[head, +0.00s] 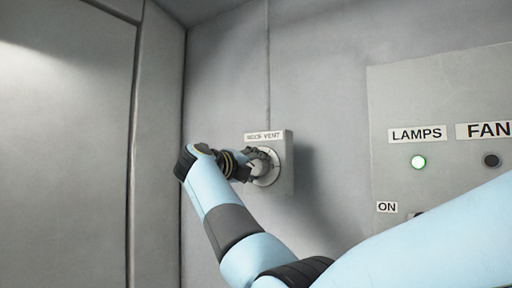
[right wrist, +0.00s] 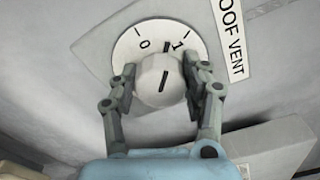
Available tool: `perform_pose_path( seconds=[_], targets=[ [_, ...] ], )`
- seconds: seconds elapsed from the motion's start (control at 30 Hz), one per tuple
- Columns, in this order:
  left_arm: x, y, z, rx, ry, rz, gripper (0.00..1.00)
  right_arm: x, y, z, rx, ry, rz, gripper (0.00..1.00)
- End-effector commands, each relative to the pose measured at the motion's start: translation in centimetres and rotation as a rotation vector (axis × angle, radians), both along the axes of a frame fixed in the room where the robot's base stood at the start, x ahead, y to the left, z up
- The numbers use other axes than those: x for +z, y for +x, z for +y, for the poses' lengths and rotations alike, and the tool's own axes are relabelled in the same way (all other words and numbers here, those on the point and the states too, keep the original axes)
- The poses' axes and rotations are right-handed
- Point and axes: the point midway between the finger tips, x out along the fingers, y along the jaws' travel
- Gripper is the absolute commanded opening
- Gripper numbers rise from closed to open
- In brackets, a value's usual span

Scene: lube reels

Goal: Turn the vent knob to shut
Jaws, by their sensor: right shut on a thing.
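The vent knob (head: 262,168) sits on a grey box (head: 289,160) on the wall, under a label that reads as a roof vent. In the right wrist view the knob (right wrist: 160,82) is a pale round cap with a dark pointer line on a white dial (right wrist: 128,47) marked 0 and 1. The pointer line leans toward the 1. My right gripper (head: 255,163) is at the knob, and in the right wrist view its fingers (right wrist: 160,85) are shut on the knob from both sides. My left gripper is not in view.
A wall panel (head: 400,110) at the right carries LAMPS and FAN labels. A tall grey door or panel (head: 65,150) stands at the left.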

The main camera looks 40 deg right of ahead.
Motion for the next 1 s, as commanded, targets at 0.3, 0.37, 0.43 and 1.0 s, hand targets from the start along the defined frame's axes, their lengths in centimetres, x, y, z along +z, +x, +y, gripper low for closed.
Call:
perform_pose_path(
  seconds=[0.3, 0.37, 0.43, 1.0],
  targets=[
    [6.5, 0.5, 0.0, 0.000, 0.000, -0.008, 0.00, 0.7, 0.1, 0.0, 0.002, -0.115, 0.277, 0.15],
    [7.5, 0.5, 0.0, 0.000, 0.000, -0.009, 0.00, 0.6, 0.1, 0.0, 0.002, -0.136, 0.328, 0.15],
    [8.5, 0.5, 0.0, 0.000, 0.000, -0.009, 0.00, 0.6, 0.1, 0.0, 0.003, -0.157, 0.381, 0.15],
    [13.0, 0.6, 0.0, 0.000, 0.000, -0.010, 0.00, -0.1, 0.1, 0.1, 0.003, -0.267, 0.643, 0.15]
  ],
)
